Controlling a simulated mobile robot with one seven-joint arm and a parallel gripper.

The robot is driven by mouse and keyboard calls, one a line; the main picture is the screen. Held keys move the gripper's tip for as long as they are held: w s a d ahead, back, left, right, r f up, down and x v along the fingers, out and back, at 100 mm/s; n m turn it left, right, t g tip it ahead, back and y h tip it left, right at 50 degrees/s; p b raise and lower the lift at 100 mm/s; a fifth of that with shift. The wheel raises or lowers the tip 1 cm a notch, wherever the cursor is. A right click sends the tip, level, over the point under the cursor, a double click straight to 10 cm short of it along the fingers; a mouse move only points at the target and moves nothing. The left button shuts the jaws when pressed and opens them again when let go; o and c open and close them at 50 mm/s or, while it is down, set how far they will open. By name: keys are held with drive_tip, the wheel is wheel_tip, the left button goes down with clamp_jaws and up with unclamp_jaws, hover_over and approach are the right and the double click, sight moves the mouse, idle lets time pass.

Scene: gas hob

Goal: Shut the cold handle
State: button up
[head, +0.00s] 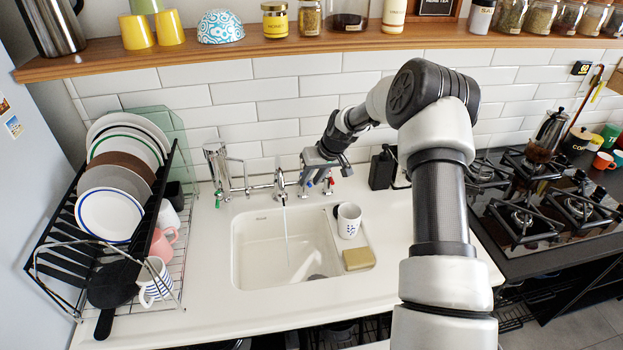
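A chrome tap (280,184) stands behind the white sink (240,255), and a thin stream of water (287,235) falls from its spout into the basin. My gripper (325,177) is at the right side of the tap, reaching down from the upper right. Small red and bluish details show around its lower end; I cannot tell whether they belong to the tap handles or the gripper. The cold handle cannot be made out clearly, and contact with it is unclear. The fingers are too small and covered to tell whether they are open.
A white mug (348,220) and a sponge (358,259) sit at the sink's right side. A dark soap dispenser (383,168) stands right of my gripper. A dish rack (60,262) is at left, a gas hob (550,215) at right, and a wooden shelf (300,45) above.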

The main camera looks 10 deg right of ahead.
clamp_jaws()
drive_tip(key=shift+s+a+f+m+b, duration=0.15)
drive_tip(key=shift+a+m+b, duration=0.25)
drive_tip(key=shift+m+b, duration=0.25)
drive_tip(key=shift+a+m+t+h+b, duration=0.3)
drive_tip(key=shift+m+h, duration=0.2)
drive_tip(key=shift+m, duration=0.25)
unclamp_jaws()
drive_tip(key=shift+r, duration=0.25)
